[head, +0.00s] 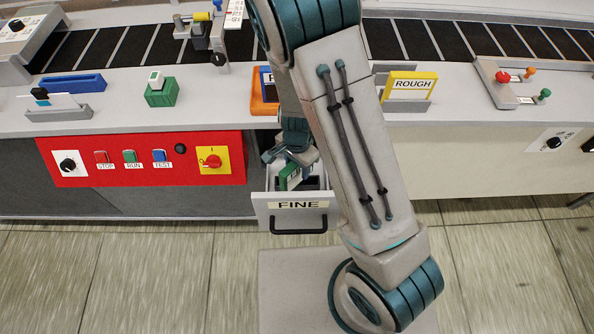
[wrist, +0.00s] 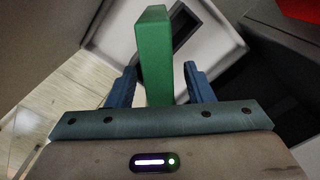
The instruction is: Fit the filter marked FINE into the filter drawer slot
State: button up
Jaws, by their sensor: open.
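The filter drawer (head: 262,212) is pulled out from the machine front, with a FINE label (head: 297,205) and a black handle on its face. A green filter (head: 290,178) is at the drawer opening and looks tilted in the head view. My gripper (head: 291,157) is above the drawer. In the wrist view the green filter (wrist: 154,55) stands between the two blue fingers of my gripper (wrist: 162,72). The fingers are open, with a gap on each side. A dark slot (wrist: 186,27) shows beside the filter; whether the filter's lower end is in it is hidden.
A yellow filter marked ROUGH (head: 411,84) stands in a grey holder on the bench. An orange holder (head: 262,104) with a blue piece is partly behind my arm. A red control panel (head: 140,158) is left of the drawer. The floor in front is clear.

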jog(key=shift+c, duration=0.4)
grip_shut()
jog(key=shift+r, duration=0.1)
